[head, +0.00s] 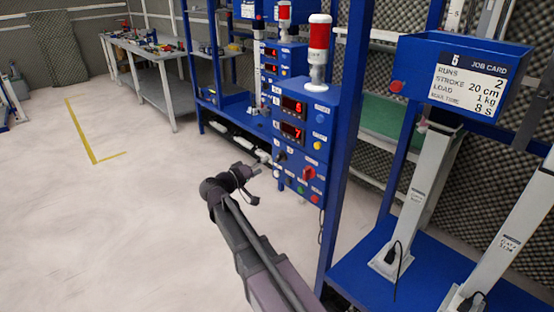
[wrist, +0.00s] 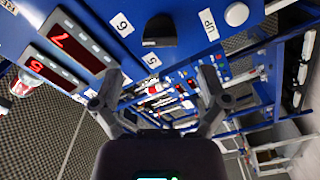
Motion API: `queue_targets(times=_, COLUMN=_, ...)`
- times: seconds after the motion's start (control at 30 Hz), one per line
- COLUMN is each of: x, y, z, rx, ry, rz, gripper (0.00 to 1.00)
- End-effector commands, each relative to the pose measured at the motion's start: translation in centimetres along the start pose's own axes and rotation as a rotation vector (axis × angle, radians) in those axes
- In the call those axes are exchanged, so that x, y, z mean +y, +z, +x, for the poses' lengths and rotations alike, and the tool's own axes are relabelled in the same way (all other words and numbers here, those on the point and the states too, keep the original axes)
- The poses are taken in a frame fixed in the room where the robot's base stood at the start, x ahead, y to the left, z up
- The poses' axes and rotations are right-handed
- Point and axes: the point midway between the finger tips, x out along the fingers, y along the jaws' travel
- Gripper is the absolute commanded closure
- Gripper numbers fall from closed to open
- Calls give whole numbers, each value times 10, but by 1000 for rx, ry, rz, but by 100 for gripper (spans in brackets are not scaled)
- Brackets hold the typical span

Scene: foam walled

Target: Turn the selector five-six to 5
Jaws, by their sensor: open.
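The selector five-six is a black knob (wrist: 160,30) on a blue control panel, at the top of the wrist view. A label 6 (wrist: 123,25) is to its left and a label 5 (wrist: 151,60) is below it. A small pale mark shows at the knob's lower left; I cannot tell which number it points to. My gripper (wrist: 160,72) is open and empty, with its fingers spread below the knob and apart from it. In the head view my gripper (head: 252,172) is just left of the blue control box (head: 318,150).
The box carries two red displays (head: 292,106), a red knob (head: 309,174), several buttons and a red stack light (head: 319,40). A white button by the UP label (wrist: 209,24) is right of the selector. A blue post (head: 350,110) stands right of the box. Floor (head: 130,200) at left is clear.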

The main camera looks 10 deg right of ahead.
Motion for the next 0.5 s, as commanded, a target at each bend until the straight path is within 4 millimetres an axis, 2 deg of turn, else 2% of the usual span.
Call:
queue_targets(times=0.2, x=0, y=0, z=32, rx=-2, ry=1, rz=0, gripper=6)
queue_targets(times=0.5, x=0, y=0, z=60, rx=-1, ry=1, rz=0, gripper=6)
